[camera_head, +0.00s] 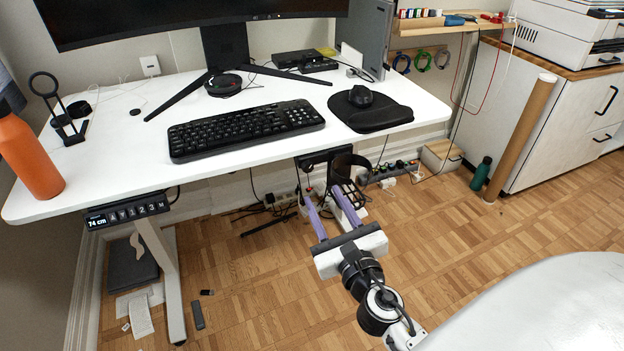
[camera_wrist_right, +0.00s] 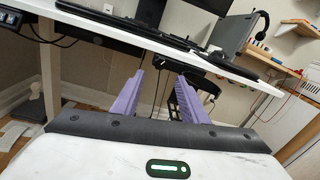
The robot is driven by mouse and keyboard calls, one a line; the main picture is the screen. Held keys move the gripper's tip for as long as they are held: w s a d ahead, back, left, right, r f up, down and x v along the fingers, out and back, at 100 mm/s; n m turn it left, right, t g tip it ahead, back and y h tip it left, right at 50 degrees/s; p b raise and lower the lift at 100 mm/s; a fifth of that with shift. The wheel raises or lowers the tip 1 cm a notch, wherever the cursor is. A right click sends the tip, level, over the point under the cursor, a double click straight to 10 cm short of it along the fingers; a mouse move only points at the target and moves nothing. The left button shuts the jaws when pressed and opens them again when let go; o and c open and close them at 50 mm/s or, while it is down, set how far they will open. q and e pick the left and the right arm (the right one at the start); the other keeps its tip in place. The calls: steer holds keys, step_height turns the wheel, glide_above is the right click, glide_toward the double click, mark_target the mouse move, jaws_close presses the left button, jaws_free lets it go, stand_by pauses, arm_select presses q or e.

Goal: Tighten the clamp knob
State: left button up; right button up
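A black clamp-on holder (camera_head: 313,159) hangs at the front edge of the white desk (camera_head: 240,150), with a dark ring (camera_head: 349,161) at its right side. I cannot make out the clamp knob clearly; it is small and dark or hidden behind the fingers. My right gripper (camera_head: 321,192) has two purple fingers, spread apart, pointing at the area just below the holder. In the right wrist view the gripper (camera_wrist_right: 160,76) shows a clear gap with nothing held between the fingers. Dark parts of the holder show behind the right finger. My left gripper is out of view.
On the desk are a keyboard (camera_head: 246,128), a mouse (camera_head: 360,96) on a black pad (camera_head: 371,114) and an orange bottle (camera_head: 29,156). A height control panel (camera_head: 127,211) sits under the edge. Cables and a power strip (camera_head: 389,172) lie behind. Floor in front is mostly clear.

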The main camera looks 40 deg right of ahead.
mark_target(308, 169)
steer(key=x, duration=0.9)
steer(key=shift+w+d+p, duration=0.1)
steer(key=shift+w+p, duration=0.05)
steer(key=shift+p, duration=0.15)
jaws_close()
